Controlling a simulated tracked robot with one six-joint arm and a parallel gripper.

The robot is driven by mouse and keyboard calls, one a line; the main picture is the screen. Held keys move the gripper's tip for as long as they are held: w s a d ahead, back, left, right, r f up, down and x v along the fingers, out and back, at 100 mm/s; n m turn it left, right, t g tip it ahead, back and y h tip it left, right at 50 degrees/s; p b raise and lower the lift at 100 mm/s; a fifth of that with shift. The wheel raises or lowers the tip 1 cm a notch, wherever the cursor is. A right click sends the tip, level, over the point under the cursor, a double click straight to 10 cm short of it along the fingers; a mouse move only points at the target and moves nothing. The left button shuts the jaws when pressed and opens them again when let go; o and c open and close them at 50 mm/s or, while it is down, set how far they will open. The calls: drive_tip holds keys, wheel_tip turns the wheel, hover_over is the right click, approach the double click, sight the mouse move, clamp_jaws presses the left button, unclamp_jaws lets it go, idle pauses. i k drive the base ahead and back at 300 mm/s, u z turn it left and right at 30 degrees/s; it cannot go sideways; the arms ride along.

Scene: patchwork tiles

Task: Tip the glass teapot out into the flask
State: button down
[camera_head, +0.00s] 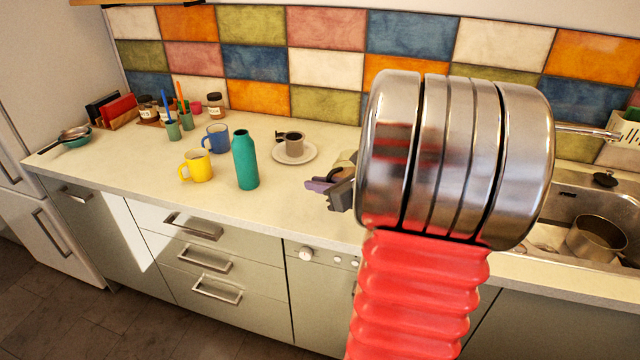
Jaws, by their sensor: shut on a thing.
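The teal flask (245,160) stands upright near the counter's front edge, left of my gripper. My gripper (338,190) shows only in part behind the large metal drum of my own arm. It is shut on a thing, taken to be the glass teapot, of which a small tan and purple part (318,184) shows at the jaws. The rest is hidden behind my arm, so its tilt and contents cannot be made out. The held thing is to the right of the flask and apart from it.
A yellow mug (196,166) and a blue mug (216,138) stand left of the flask. A grey cup (294,144) sits on a white saucer (310,156) behind. Jars and a red rack (119,109) are at the back left. A pot (594,240) is in the sink at right.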

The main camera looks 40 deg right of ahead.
sight(242, 145)
drive_tip(key=k, duration=0.95)
